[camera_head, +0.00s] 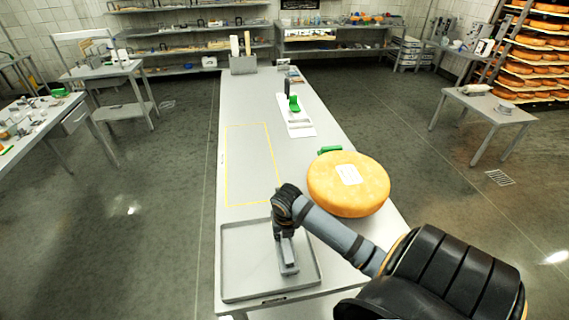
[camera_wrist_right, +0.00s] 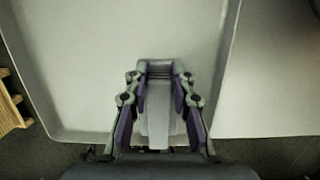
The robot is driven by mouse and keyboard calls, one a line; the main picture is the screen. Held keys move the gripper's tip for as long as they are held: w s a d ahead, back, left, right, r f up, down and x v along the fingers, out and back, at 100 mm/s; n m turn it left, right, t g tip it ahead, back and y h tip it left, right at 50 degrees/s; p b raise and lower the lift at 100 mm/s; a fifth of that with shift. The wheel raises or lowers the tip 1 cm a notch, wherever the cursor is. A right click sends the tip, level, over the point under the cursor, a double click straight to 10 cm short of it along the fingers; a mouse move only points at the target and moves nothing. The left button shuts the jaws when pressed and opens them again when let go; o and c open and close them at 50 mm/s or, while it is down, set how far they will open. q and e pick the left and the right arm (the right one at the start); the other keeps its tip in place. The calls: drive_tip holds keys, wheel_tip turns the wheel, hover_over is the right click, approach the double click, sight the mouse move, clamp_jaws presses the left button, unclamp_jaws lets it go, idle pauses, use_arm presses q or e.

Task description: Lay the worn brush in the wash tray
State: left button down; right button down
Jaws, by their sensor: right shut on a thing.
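The wash tray (camera_head: 237,282) is a shallow grey tray at the table's near end; its pale floor and rim also fill much of the wrist view (camera_wrist_right: 60,60). My right gripper (camera_head: 288,264) reaches in from the right and points down over the tray. In the wrist view my right gripper (camera_wrist_right: 160,90) has its fingers around a pale grey thing (camera_wrist_right: 158,118), shut on it. This thing may be the worn brush, but its bristles are hidden. I cannot tell whether it touches the tray floor. My left gripper is out of view.
A large orange cheese wheel (camera_head: 335,190) with a white label lies right of the tray, a green thing (camera_head: 330,150) behind it. A green brush-like thing (camera_head: 294,103) stands on a white board (camera_head: 300,128). The yellow-outlined area (camera_head: 250,165) is empty.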

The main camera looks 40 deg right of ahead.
drive_tip(key=c, duration=1.3)
unclamp_jaws()
drive_tip(key=shift+f, duration=0.15)
drive_tip(key=shift+c, duration=0.2)
drive_tip(key=shift+o, duration=1)
drive_tip(key=shift+r, duration=0.3)
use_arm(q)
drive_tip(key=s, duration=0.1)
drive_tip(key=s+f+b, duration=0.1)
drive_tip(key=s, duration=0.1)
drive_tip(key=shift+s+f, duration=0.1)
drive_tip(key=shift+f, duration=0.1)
use_arm(e)
wheel_tip(320, 180, up, 12)
drive_tip(key=s+a, duration=0.1)
drive_tip(key=s, duration=0.1)
drive_tip(key=shift+f, duration=0.2)
